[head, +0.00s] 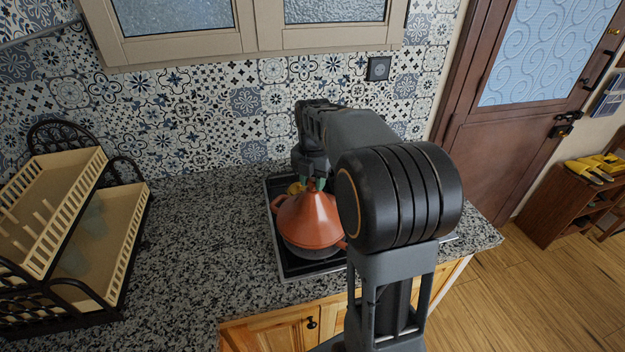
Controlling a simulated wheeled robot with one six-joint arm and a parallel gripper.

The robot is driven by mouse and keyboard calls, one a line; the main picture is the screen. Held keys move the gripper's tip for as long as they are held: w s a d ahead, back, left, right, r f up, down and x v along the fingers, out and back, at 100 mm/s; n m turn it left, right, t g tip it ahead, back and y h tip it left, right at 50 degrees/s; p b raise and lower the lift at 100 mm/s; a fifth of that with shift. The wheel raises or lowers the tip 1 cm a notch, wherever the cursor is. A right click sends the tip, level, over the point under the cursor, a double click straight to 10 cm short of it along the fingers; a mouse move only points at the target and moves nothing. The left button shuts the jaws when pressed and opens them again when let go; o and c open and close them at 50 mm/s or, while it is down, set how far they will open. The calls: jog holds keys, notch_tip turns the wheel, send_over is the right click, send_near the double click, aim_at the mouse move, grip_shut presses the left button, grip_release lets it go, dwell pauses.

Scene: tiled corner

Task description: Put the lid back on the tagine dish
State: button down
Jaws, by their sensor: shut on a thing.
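The tagine lid (308,222) is an orange-brown cone near the middle of the head view. My gripper (319,184) is shut on the top of the lid from above. The tagine dish (308,249) shows as a dark rim low under the lid. The lid is over the dish, but I cannot tell whether it is seated or slightly above it. My arm hides the right side of the lid and dish. Something yellow (295,188) shows just behind the lid, partly hidden.
The dish is on a black tray-like surface (291,266) on the speckled counter (200,230). A two-tier dish rack (75,235) stands at the left. The counter between rack and tray is clear. A tiled wall (215,125) is behind, with a cabinet (255,35) above.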

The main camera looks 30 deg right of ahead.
dwell(0.4)
jog(key=shift+c, duration=1.1)
grip_release()
notch_tip(320, 180, up, 7)
jog(key=p, duration=0.6)
